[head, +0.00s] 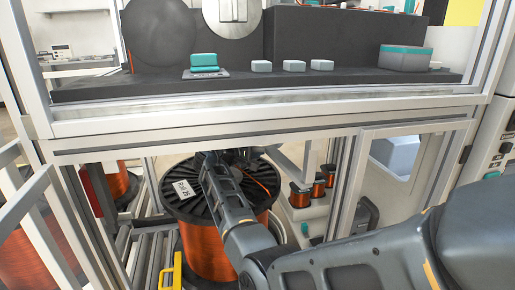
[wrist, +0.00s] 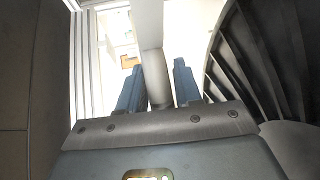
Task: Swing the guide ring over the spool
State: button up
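The spool (head: 205,235) stands upright in the lower bay of the frame, wound with copper wire under a black ribbed flange (head: 178,206) with a white label. My arm reaches in over it, and my gripper (head: 236,158) is at the flange's far side, partly hidden. In the wrist view the ribbed flange (wrist: 268,50) is at the right. There, a smooth grey rod (wrist: 154,72) passes between the two fingers of my gripper (wrist: 159,85), nearly filling the gap. Whether they clamp it is unclear. I cannot make out a guide ring; the rod may belong to it.
A metal crossbeam (head: 260,118) runs above the bay, under a dark worktop (head: 330,78). Small copper spools (head: 318,187) stand on a white holder right of the big spool. Frame posts stand on both sides. A yellow handle (head: 171,275) is at the front left.

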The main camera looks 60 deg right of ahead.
grip_shut()
dwell(0.4)
jog(key=shift+w+a+r+n+p, duration=0.15)
jog(key=shift+w+a+n+p, duration=0.15)
jog(key=shift+a+p, duration=0.4)
jog(key=w+a+n+t+p, duration=0.1)
jog(key=a+t+p, duration=0.1)
jog(key=a+p, duration=0.1)
jog(key=w+a+n+t+p, duration=0.1)
jog(key=a+n+t+p, duration=0.1)
jog(key=a+t, duration=0.1)
jog(key=w+a+n+t+p, duration=0.1)
jog(key=a+n+t+p, duration=0.1)
jog(key=a+p, duration=0.1)
jog(key=shift+w+a+t+p, duration=0.3)
jog(key=shift+w+a+p, duration=0.05)
jog(key=shift+a, duration=0.35)
jog(key=shift+w+a+f+n+t, duration=0.1)
jog(key=shift+a+f+n+t, duration=0.1)
jog(key=shift+a+n+t, duration=0.35)
jog(key=shift+a, duration=0.15)
jog(key=shift+o, duration=0.9)
grip_release()
jog(key=shift+m, duration=0.25)
